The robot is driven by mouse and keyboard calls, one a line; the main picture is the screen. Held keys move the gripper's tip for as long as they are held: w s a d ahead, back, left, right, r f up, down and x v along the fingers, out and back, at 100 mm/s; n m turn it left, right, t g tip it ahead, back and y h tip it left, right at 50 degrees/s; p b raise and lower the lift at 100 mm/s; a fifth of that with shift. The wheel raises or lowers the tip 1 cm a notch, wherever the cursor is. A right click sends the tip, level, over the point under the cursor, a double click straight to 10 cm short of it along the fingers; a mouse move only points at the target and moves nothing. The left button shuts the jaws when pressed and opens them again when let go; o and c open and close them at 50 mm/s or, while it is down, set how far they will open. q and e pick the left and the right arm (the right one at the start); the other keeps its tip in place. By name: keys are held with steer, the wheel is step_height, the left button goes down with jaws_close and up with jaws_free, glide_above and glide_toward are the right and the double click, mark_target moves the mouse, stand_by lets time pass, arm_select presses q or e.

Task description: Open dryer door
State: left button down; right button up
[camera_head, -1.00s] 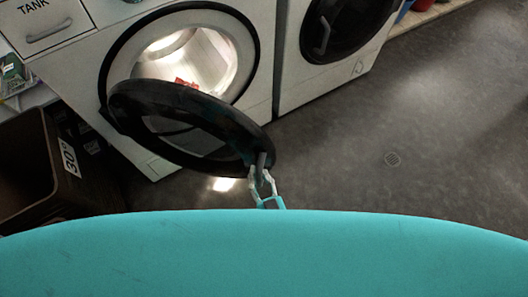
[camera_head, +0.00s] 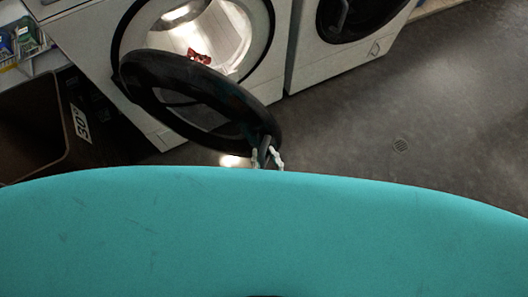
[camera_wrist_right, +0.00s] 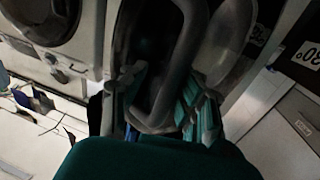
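The dryer (camera_head: 300,15) in the upper middle of the head view has its round black door (camera_head: 190,100) swung well out from the lit drum opening (camera_head: 215,35). A red item (camera_head: 199,57) lies inside the drum. My right gripper (camera_head: 266,158) is at the door's free edge, its fingers apart on either side of the door handle (camera_head: 263,147). In the right wrist view, the fingers of the right gripper (camera_wrist_right: 162,95) are spread, with the looped handle (camera_wrist_right: 186,50) between them. Whether a finger touches it is unclear. My left gripper is not in view.
A second machine with a shut round door (camera_head: 345,15) stands to the right. A dark bin (camera_head: 35,125) marked 30° stands at the left, near the open door. The grey floor (camera_head: 430,110) to the right is clear.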

steer(key=shift+s, duration=0.1)
steer(key=shift+s+f, duration=0.1)
steer(key=shift+s, duration=0.15)
steer(key=v, duration=1.1)
steer(key=shift+s+d, duration=0.2)
